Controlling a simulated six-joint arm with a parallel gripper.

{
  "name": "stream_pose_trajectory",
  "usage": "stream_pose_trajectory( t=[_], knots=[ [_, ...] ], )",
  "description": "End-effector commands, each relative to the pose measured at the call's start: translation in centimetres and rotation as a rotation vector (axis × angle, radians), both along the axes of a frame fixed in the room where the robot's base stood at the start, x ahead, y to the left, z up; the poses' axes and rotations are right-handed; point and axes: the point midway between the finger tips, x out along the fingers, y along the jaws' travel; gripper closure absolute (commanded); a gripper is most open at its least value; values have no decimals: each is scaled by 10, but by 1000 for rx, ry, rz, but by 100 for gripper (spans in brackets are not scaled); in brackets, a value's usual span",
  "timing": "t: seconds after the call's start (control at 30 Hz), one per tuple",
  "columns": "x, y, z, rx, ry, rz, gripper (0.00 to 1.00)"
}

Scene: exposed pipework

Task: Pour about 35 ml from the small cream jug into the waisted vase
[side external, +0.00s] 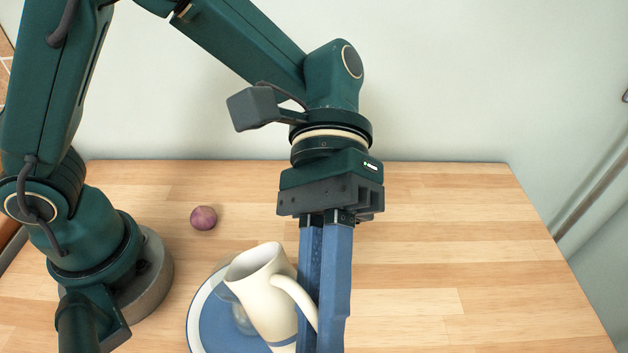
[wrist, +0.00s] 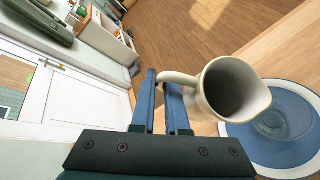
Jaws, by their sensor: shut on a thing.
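The cream jug (side external: 262,295) hangs tilted to the left in the side view, its mouth toward the upper left. My gripper (side external: 325,335) points down and is shut on the jug's handle; the fingertips run toward the picture's bottom edge. In the wrist view the handle enters between the fingers (wrist: 162,80), and the jug (wrist: 222,75) shows its open mouth with the spout to the right. A clear glass vase (side external: 241,318) stands partly hidden behind the jug; it also shows in the wrist view (wrist: 280,122), close to the spout. I see no stream, and the liquid level cannot be told.
The vase stands on a blue plate with a white rim (side external: 193,325). A small purple ball-shaped object (side external: 203,218) lies behind it on the wooden table (side external: 450,260). The table's right side is clear. A pale wall stands behind, with a pipe at the right.

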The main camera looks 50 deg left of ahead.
Motion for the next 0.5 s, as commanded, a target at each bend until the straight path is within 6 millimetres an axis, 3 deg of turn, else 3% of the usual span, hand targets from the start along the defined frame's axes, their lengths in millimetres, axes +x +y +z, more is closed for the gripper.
stream_pose_trajectory(
  t=[0.3, 0.5],
  knots=[
    [0, -17, -34, 186, 10, -4, 100],
    [0, -21, -43, 233, 14, -2, 100]
  ],
)
